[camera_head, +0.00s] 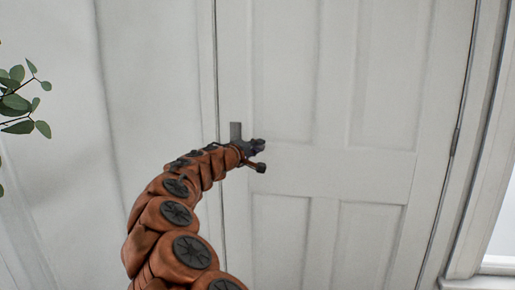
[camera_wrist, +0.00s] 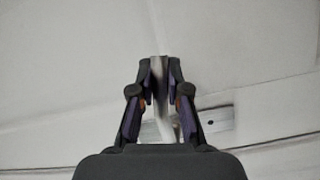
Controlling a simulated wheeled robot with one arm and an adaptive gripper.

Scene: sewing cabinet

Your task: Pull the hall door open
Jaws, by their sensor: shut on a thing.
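The hall door (camera_head: 300,175) is a white panelled door that fills the middle and right of the head view. It looks flush with its frame, with no clear gap along the left edge. A dark handle plate (camera_head: 236,130) is near that edge. My gripper (camera_head: 258,146) is at the handle, in front of the door. In the wrist view my gripper (camera_wrist: 160,68) is shut on the pale metal door handle (camera_wrist: 159,88), which passes between the two fingers. Part of the plate (camera_wrist: 216,117) shows beside the right finger. My arm hides part of the door's lower left.
A hinge (camera_head: 455,142) is on the door's right edge. A white wall (camera_head: 150,90) is to the left, with a leafy plant (camera_head: 20,100) at the far left. A window (camera_head: 503,235) shows at the lower right.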

